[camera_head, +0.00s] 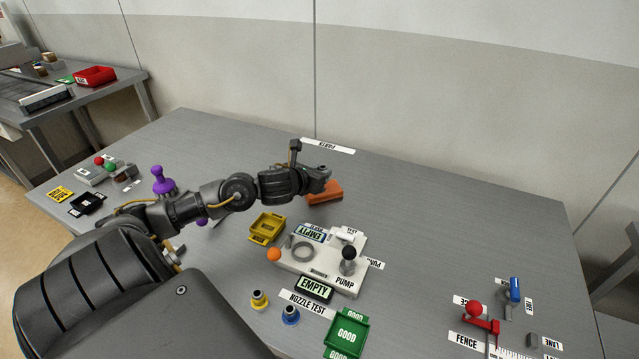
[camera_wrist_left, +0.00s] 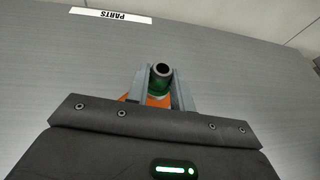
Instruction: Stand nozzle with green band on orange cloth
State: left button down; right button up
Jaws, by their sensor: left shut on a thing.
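My left gripper (camera_head: 321,181) reaches over the orange cloth (camera_head: 326,195), at the middle of the table. In the left wrist view the left gripper (camera_wrist_left: 161,78) is shut on the nozzle with the green band (camera_wrist_left: 159,86), its dark open end facing the camera. The orange cloth shows behind the nozzle in that view (camera_wrist_left: 128,97). The nozzle is hidden by the gripper in the head view. Whether its base touches the cloth cannot be told. My right gripper is out of view.
A yellow tray (camera_head: 266,229) and the white pump test fixture (camera_head: 325,276) stand in front of the cloth. Yellow (camera_head: 259,299) and blue (camera_head: 290,315) banded nozzles stand near a green tray (camera_head: 346,334). The table right of the cloth is clear.

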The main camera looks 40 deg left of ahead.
pick_arm(q)
jog(key=shift+w+a+f, duration=0.15)
jog(key=shift+f, duration=0.8)
jog(key=shift+w+a+f, duration=0.1)
jog(key=shift+f, duration=0.8)
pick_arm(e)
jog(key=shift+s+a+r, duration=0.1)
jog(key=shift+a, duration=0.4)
pick_arm(q)
jog(key=shift+f, duration=0.15)
jog(key=c, duration=1.2)
grip_release()
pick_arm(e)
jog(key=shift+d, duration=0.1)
